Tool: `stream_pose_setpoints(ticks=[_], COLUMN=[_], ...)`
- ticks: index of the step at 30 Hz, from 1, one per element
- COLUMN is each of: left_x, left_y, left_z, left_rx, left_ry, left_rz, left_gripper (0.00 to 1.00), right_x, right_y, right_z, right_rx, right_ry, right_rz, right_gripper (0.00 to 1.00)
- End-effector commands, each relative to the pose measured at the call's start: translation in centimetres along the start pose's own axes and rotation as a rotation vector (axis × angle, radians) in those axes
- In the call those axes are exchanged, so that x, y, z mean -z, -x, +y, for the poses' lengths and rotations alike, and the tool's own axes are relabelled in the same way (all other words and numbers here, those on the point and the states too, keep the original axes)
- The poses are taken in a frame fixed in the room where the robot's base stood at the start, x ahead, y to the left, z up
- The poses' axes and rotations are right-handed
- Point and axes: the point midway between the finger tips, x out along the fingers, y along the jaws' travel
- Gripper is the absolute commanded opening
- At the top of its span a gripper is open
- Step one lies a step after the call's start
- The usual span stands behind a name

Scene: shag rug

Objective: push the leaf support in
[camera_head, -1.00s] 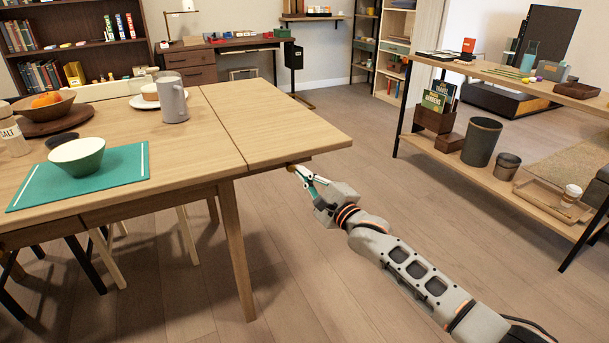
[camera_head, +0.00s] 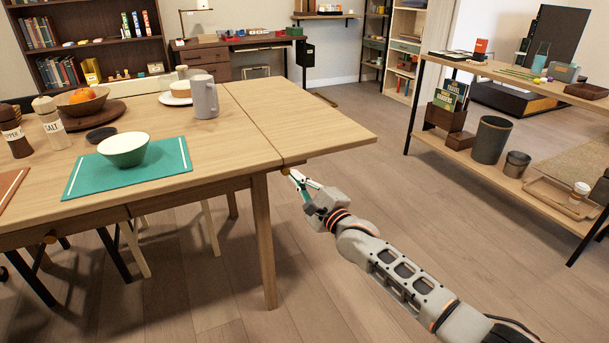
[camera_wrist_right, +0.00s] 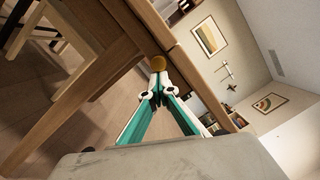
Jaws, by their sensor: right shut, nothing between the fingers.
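The leaf support shows as a round wooden knob (camera_head: 285,171) under the table's edge, close to the seam where the raised leaf (camera_head: 312,128) meets the main top. The same knob (camera_wrist_right: 158,61) shows in the right wrist view, just beyond the fingertips. My right gripper (camera_head: 293,175) is shut and empty, its fingertips at the knob and seemingly touching it. In the right wrist view the shut fingertips (camera_wrist_right: 157,73) point at the knob. The rest of the support is hidden under the top. My left gripper is out of view.
The table (camera_head: 225,150) carries a bowl (camera_head: 124,150) on a green placemat, shakers and a grey pitcher (camera_head: 204,98). A table leg (camera_head: 264,240) stands left of my gripper. A low shelf (camera_head: 470,162) stands right, with clear floor between.

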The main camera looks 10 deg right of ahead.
Motion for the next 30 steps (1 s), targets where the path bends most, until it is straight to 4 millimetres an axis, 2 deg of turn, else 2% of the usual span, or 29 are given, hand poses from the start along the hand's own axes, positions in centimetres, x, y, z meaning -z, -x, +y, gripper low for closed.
stream_pose_setpoints(ticks=[1, 9, 12, 18, 30], left_x=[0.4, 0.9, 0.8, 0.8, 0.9], left_y=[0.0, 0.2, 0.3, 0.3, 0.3], left_z=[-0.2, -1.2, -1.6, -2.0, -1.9], left_rx=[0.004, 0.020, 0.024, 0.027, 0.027], left_ry=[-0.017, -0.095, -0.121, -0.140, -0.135], left_rz=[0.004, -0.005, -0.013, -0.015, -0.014], left_gripper=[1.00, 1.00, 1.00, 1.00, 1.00], right_x=[-1.2, -5.9, -7.1, -8.3, -8.8], right_y=[-0.3, -1.1, -1.2, -1.4, -1.5], right_z=[-0.1, 2.2, 3.1, 3.9, 4.1], right_rx=[0.005, 0.005, 0.004, 0.003, 0.002], right_ry=[-0.002, -0.005, -0.004, -0.001, 0.000], right_rz=[-0.007, -0.007, -0.005, -0.004, -0.007], right_gripper=[0.00, 0.00, 0.00, 0.00, 0.00])
